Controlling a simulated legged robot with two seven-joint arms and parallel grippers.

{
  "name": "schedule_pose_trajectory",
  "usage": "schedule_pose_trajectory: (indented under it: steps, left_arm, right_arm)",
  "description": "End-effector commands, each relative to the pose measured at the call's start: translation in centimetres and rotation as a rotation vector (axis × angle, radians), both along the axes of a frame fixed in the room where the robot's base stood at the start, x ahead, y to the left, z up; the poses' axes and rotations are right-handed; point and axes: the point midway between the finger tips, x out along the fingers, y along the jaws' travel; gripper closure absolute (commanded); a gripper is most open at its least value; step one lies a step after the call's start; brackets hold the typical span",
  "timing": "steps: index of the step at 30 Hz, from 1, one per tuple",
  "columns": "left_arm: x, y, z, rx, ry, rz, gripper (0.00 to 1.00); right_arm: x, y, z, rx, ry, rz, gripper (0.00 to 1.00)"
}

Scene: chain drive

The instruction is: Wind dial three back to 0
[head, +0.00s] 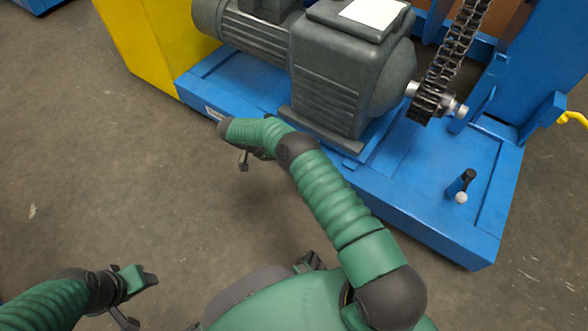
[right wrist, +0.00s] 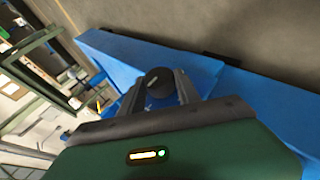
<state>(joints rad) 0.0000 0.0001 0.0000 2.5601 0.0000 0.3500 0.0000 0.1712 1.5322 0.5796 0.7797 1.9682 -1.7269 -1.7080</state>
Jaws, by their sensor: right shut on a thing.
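A round black dial (right wrist: 158,83) with a pale mark on its face sits on a blue surface in the right wrist view. My right gripper (right wrist: 160,88) is shut on it, one finger on each side. I cannot read any number, nor tell from these views which dial it is. In the head view my right arm reaches the front of the blue base, where my forearm and hand hide the dial. My left gripper (head: 141,298) is open and empty at the lower left, over the floor.
A grey motor (head: 335,70) stands on the blue base (head: 400,205), with a chain (head: 455,50) and sprocket to its right. A small lever with a white ball (head: 461,197) stands at the base's right. A yellow panel (head: 150,40) is at the left. The floor in front is clear.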

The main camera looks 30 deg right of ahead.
Motion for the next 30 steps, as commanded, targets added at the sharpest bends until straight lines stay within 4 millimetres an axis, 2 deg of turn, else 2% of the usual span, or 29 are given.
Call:
schedule_pose_trajectory:
  steps: [13, 14, 18, 26, 30]
  left_arm:
    - [0.0, 0.0, -0.3, 0.000, 0.000, 0.000, 0.46]
    - [0.0, 0.0, -0.3, 0.000, 0.000, 0.000, 0.46]
    - [0.0, 0.0, -0.3, 0.000, 0.000, 0.000, 0.46]
    - [0.0, 0.0, -0.3, 0.000, 0.000, 0.000, 0.46]
    - [0.0, 0.0, 0.7, 0.000, 0.000, 0.000, 0.46]
  right_arm:
    - [0.4, -0.1, 0.1, -0.006, -0.005, 0.007, 1.00]
    - [0.4, -0.1, 0.1, -0.007, -0.006, 0.007, 0.59]
    - [0.3, -0.1, 0.1, -0.006, -0.002, 0.005, 0.40]
    - [0.2, -0.1, 0.1, -0.005, 0.002, 0.003, 0.40]
    - [0.0, 0.0, 0.8, -0.005, 0.004, 0.004, 0.40]
